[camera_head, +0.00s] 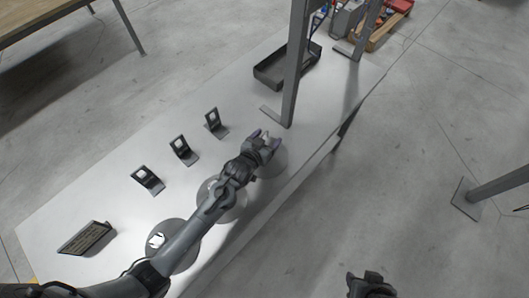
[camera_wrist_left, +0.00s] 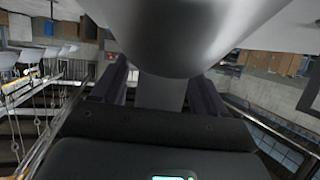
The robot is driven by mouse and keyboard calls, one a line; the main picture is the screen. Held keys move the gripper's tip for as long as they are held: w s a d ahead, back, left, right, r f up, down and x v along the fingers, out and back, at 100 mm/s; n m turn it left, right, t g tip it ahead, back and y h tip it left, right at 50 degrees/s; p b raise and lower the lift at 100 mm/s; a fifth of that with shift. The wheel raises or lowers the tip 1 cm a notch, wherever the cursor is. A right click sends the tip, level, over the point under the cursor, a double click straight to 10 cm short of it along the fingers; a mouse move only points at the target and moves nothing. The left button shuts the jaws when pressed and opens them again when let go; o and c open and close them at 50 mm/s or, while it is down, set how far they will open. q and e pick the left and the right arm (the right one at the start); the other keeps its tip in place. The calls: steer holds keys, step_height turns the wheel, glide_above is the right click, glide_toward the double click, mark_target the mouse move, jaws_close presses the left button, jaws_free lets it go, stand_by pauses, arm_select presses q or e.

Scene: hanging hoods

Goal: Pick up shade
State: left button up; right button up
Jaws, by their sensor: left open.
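Three round grey shades stand in a row along the near side of the white table. One shade (camera_head: 275,162) is at my left gripper (camera_head: 265,137), one (camera_head: 239,208) is partly hidden under my left arm, and one (camera_head: 166,235) is nearer the lower left. In the left wrist view the shade's wide silver body (camera_wrist_left: 185,35) fills the top. Its narrow neck (camera_wrist_left: 162,93) is between the two open fingers of my left gripper (camera_wrist_left: 160,95), with no clear grip on it. My right gripper (camera_head: 371,284) shows only partly at the bottom edge, its fingers unclear.
Three small black stands (camera_head: 183,151) line the table's middle. A dark angled plate (camera_head: 86,239) lies at the left end and a black tray (camera_head: 286,68) at the far end. A grey post (camera_head: 294,65) rises close beyond my left gripper.

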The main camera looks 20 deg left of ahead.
arm_select(q)
jaws_close()
stand_by(0.4)
steer(key=shift+r, duration=0.15)
